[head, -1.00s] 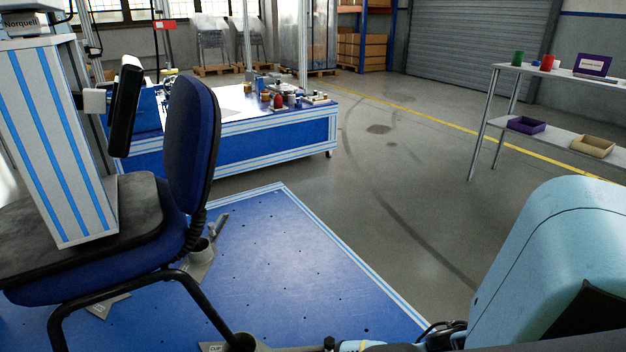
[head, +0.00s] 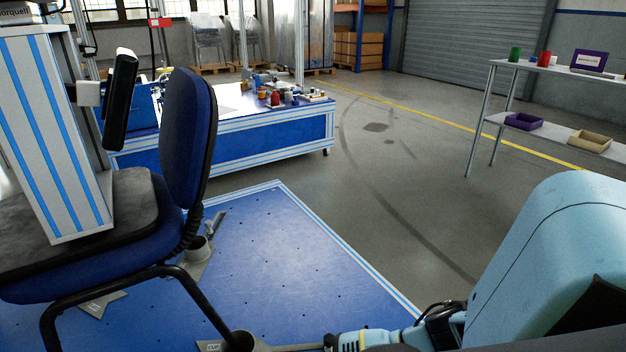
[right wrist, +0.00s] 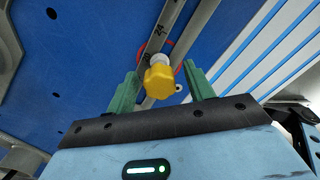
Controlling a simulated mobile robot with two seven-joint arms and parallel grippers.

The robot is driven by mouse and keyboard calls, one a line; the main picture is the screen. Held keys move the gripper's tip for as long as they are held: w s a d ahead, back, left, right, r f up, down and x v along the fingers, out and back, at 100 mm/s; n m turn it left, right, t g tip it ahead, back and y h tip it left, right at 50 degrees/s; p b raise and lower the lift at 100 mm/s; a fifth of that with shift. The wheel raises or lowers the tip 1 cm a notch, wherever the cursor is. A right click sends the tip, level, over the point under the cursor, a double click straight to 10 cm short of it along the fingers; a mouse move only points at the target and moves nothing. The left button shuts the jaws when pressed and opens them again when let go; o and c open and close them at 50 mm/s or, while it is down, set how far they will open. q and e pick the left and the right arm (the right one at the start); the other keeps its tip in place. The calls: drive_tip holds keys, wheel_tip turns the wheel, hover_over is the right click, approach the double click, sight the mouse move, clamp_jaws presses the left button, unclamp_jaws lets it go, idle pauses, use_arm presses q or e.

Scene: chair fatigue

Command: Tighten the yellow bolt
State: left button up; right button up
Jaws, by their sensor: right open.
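The yellow bolt (right wrist: 159,80) shows in the right wrist view, with a faceted yellow head and a pale collar behind it. It sits on a grey metal rail (right wrist: 192,32) marked with numbers, and part of a red ring shows around its base. My right gripper (right wrist: 163,82) is open, with one green finger on each side of the bolt head. Visible gaps separate both fingers from the bolt. In the head view my right arm comes in at the lower right and the bolt is not clearly visible. My left gripper is not in view.
A blue chair (head: 188,140) stands on the blue test platform (head: 275,260), with a striped block (head: 60,140) on its seat. Cup-shaped clamps (head: 197,248) hold its feet. A blue workbench (head: 240,145) stands behind. A shelf (head: 560,138) stands right, with clear floor between.

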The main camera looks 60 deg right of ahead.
drive_tip(key=c, duration=1)
drive_tip(key=m+p, duration=0.1)
drive_tip(key=m, duration=0.1)
drive_tip(key=shift+r+m, duration=0.1)
drive_tip(key=shift+m, duration=1)
drive_tip(key=shift+p, duration=0.35)
drive_tip(key=m+p, duration=0.1)
drive_tip(key=m, duration=0.2)
drive_tip(key=shift+s+m, duration=0.1)
drive_tip(key=shift+m, duration=0.4)
